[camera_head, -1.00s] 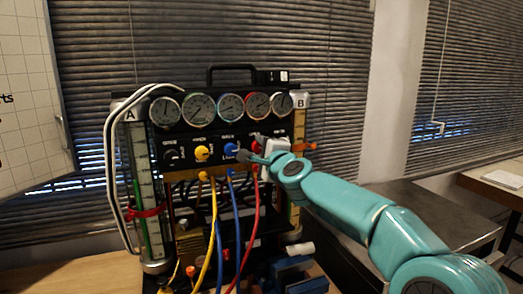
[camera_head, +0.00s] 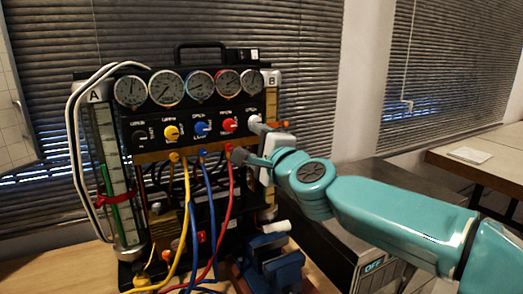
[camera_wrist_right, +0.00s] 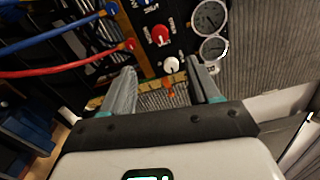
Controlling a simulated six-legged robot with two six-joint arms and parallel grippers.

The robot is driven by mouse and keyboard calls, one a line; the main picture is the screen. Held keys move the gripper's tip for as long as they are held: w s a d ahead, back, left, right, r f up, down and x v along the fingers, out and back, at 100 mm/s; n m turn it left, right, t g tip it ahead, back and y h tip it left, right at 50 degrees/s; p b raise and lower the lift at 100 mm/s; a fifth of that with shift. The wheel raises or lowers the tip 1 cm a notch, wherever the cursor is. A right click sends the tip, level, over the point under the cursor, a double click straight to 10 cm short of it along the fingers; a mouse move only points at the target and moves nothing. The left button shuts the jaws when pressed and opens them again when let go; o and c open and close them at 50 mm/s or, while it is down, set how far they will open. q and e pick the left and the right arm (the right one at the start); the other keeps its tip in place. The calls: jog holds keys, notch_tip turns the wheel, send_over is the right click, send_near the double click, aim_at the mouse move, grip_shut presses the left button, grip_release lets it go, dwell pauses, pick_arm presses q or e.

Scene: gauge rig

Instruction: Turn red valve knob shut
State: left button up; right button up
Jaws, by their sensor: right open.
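The red valve knob (camera_head: 229,125) is on the black panel of the gauge rig, right of the blue knob (camera_head: 202,128). It shows uncovered in the head view and ahead of the fingers in the right wrist view (camera_wrist_right: 160,35). My right gripper (camera_head: 247,140) is open and empty, at the panel's lower right, below and right of the red knob and apart from it. In the right wrist view its fingers (camera_wrist_right: 160,68) are spread, with a white knob (camera_wrist_right: 171,65) showing between them. My left gripper is not in view.
A yellow knob (camera_head: 171,132) is farther left on the panel. Several gauges (camera_head: 200,87) line the top. Yellow, blue and red hoses (camera_head: 226,195) hang below the knobs. A blue vise-like object (camera_head: 280,262) stands at lower right.

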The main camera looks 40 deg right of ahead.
jog(key=v, duration=0.3)
dwell(0.6)
